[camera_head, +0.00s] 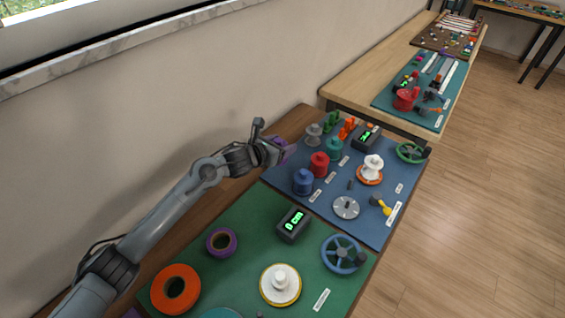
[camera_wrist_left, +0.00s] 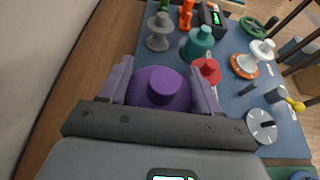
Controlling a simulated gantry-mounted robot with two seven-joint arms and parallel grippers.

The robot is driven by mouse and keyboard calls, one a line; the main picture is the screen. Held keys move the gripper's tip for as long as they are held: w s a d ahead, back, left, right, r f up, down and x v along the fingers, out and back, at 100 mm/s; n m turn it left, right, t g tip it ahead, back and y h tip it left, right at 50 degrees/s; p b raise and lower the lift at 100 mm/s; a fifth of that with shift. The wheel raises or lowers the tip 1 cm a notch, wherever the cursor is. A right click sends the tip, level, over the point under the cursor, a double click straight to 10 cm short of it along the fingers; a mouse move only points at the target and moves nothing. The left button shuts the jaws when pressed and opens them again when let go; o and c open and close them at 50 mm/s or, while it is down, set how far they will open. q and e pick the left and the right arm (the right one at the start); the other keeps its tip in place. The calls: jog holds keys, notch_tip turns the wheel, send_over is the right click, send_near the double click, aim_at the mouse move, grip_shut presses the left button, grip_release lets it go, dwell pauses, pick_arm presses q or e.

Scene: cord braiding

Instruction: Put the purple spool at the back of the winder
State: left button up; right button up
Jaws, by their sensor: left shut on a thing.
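My left gripper (camera_head: 277,150) reaches in from the left and is shut on the purple spool (camera_wrist_left: 158,92). In the left wrist view the spool sits between the two fingers, its round knob facing the camera. In the head view the gripper covers most of it, near the back left edge of the blue mat (camera_head: 328,209). I cannot tell which part is called the winder. A white spindle piece on an orange disc (camera_head: 369,171) stands on the blue mat. Grey (camera_head: 314,135), teal (camera_head: 334,149), red (camera_head: 319,164) and blue (camera_head: 303,182) spools stand along its left side. My right gripper is not visible.
The blue mat also carries a dark display (camera_head: 366,137), a green handwheel (camera_head: 410,152), a grey dial (camera_head: 346,208) and a yellow-knobbed part (camera_head: 381,205). A green mat (camera_head: 250,230) in front holds rings, another display and a blue handwheel (camera_head: 342,254). The wall runs along the left.

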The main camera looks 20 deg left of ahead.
pick_arm(q)
notch_tip(320, 180, down, 2)
jog(key=shift+f, duration=0.65)
notch_tip(320, 180, down, 3)
jog(key=shift+f+b, duration=0.2)
jog(key=shift+b, duration=0.5)
jog(key=shift+f, duration=0.4)
jog(key=shift+f, duration=0.1)
jog(key=shift+f+b, duration=0.15)
jog(key=shift+b, duration=0.15)
jog(key=o, duration=1.1)
jog(key=shift+c, duration=0.2)
